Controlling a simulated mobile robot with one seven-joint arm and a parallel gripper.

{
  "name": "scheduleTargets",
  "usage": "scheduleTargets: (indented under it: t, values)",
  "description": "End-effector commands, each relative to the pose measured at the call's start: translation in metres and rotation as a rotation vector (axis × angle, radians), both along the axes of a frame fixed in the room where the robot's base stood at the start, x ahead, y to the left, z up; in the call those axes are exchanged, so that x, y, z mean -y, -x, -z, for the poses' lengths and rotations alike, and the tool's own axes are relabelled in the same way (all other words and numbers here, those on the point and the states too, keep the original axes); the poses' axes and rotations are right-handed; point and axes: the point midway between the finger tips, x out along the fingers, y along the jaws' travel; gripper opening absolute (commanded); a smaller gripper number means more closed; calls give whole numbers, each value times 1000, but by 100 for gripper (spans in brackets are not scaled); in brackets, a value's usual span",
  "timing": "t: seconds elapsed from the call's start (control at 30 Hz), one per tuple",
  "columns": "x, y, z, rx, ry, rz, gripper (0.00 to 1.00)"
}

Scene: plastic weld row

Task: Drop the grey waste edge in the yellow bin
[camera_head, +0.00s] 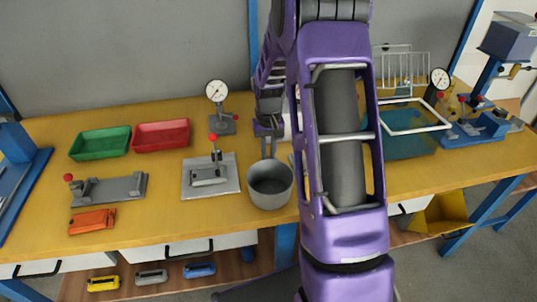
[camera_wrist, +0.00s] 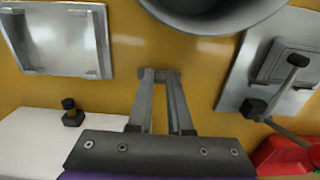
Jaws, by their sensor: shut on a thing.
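My gripper (camera_wrist: 160,76) is shut on a small grey piece (camera_wrist: 160,75) between its fingertips in the wrist view; this looks like the grey waste edge. In the head view my gripper (camera_head: 268,155) points down over the yellow bench, just behind the rim of a round grey pot. The held piece cannot be made out there.
The grey pot (camera_head: 270,186) stands at the bench's front edge; its rim also shows in the wrist view (camera_wrist: 215,22). A lever clamp (camera_head: 210,176) stands left of it. Green (camera_head: 100,142) and red (camera_head: 161,135) trays lie further left. A dial gauge (camera_head: 217,92) stands behind.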

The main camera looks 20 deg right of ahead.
Motion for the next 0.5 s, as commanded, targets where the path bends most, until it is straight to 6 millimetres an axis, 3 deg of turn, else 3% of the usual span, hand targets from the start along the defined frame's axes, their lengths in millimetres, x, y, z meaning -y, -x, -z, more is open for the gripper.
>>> scheduleTargets:
  t: [0.33,0.37,0.5]
  values:
    - [0,0,4,2,0,0,0]
    - [0,-1,2,2,0,0,23]
    - [0,-1,2,2,0,0,48]
